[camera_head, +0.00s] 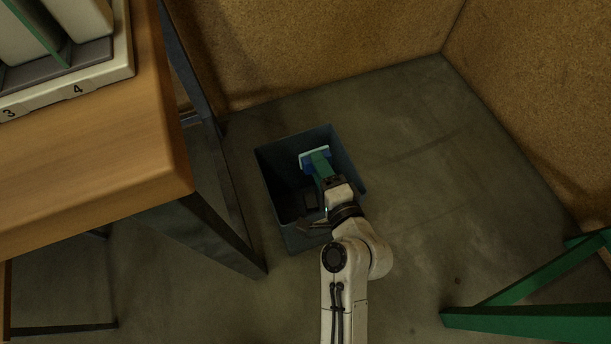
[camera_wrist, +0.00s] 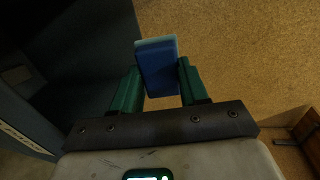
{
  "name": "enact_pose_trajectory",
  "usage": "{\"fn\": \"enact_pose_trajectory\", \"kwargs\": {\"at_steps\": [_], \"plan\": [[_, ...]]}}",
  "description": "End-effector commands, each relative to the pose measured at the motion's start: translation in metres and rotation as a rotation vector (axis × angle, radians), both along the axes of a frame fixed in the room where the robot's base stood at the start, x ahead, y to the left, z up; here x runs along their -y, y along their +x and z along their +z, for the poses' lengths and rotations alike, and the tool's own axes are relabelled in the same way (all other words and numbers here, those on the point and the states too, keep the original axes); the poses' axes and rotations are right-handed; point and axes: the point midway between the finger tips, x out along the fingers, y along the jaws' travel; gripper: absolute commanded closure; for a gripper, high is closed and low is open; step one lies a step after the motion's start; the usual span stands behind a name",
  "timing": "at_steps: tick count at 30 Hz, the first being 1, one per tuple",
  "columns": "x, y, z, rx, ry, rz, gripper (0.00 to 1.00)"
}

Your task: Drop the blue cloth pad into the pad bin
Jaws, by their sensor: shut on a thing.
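The blue cloth pad (camera_head: 314,154) has a pale blue edge and sits between the green fingers of my gripper (camera_head: 319,163). In the wrist view, the pad (camera_wrist: 158,68) stands between the two fingertips (camera_wrist: 160,84), and the gripper is shut on it. The pad bin (camera_head: 282,149) is a dark blue-grey open box on the floor. In the head view, the pad and fingers lie over its opening, toward the far side. How high the pad is relative to the rim is hard to tell. My wrist hides part of the bin's near right side.
A wooden table (camera_head: 120,150) with dark metal legs stands left of the bin, carrying a numbered white rack (camera_head: 100,75). Chipboard walls (camera_head: 340,50) rise behind. A green frame (camera_head: 530,322) stands at lower right. The floor right of the bin is clear.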

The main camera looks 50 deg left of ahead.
Motion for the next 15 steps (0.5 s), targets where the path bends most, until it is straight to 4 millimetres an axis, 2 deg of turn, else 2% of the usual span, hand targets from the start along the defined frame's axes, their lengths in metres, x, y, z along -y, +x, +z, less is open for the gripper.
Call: {"fn": "enact_pose_trajectory", "kwargs": {"at_steps": [6, 7, 15], "plan": [[-0.0001, 0.0001, 0.0006, 0.0, 0.0, 0.0, 0.81], [-0.0001, 0.0001, 0.0006, 0.0, 0.0, 0.0, 0.53], [0.0, 0.0001, 0.0006, 0.0, 0.0, 0.0, 0.28]]}}
